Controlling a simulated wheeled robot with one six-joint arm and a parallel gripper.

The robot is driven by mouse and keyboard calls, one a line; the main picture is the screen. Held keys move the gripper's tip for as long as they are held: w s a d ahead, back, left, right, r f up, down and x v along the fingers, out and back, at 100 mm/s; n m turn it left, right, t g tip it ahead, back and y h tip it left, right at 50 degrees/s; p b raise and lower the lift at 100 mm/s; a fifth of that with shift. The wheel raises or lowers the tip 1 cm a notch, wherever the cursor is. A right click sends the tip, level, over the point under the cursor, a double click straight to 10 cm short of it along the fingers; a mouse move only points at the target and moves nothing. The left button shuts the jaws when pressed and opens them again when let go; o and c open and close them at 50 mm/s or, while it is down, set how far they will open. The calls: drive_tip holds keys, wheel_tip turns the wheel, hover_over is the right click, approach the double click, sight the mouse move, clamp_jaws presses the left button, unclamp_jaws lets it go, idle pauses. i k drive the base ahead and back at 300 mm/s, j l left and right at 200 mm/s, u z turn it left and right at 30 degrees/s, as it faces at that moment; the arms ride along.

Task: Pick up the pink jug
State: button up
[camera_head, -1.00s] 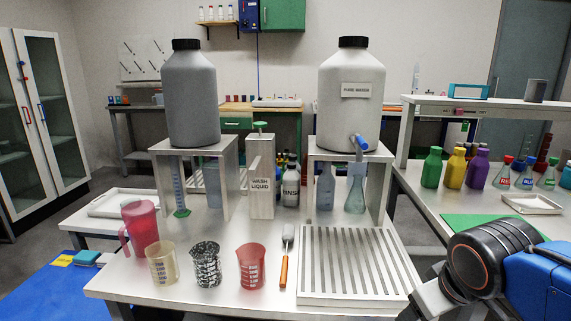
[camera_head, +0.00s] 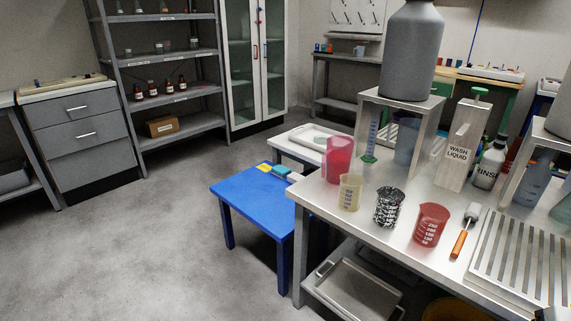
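The pink jug (camera_head: 338,160) stands upright near the left end of the steel table (camera_head: 310,192). It is translucent pink-red and taller than the beakers near it. Its handle is not clearly visible from this angle. A cream beaker (camera_head: 350,192) stands just in front of it. A black-and-white patterned beaker (camera_head: 388,207) and a red beaker (camera_head: 431,225) stand further right. My gripper is not in view. A small dark piece shows at the bottom right edge, too little to identify.
A low blue table (camera_head: 245,195) with a sponge stands left of the steel table. A white tray (camera_head: 310,137) lies behind it. A grey bottle (camera_head: 408,50) on a stand rises behind the jug. An orange-handled brush (camera_head: 463,232) and slatted rack lie right. The floor at left is clear.

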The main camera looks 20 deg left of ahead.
sight(335, 162)
drive_tip(key=u, duration=0.75)
drive_tip(key=i+j, duration=0.25)
drive_tip(key=i+j+z, duration=0.1)
drive_tip(key=j, duration=0.35)
drive_tip(key=i+j, duration=0.35)
drive_tip(key=i+j+z, duration=0.15)
drive_tip(key=j, duration=0.2)
drive_tip(key=i+j, duration=0.25)
drive_tip(key=i+j+z, duration=0.1)
drive_tip(key=j, duration=0.4)
drive_tip(key=i+j, duration=0.3)
drive_tip(key=i+j+z, duration=0.1)
drive_tip(key=j, duration=0.4)
drive_tip(key=i+z, duration=0.1)
drive_tip(key=z, duration=1.75)
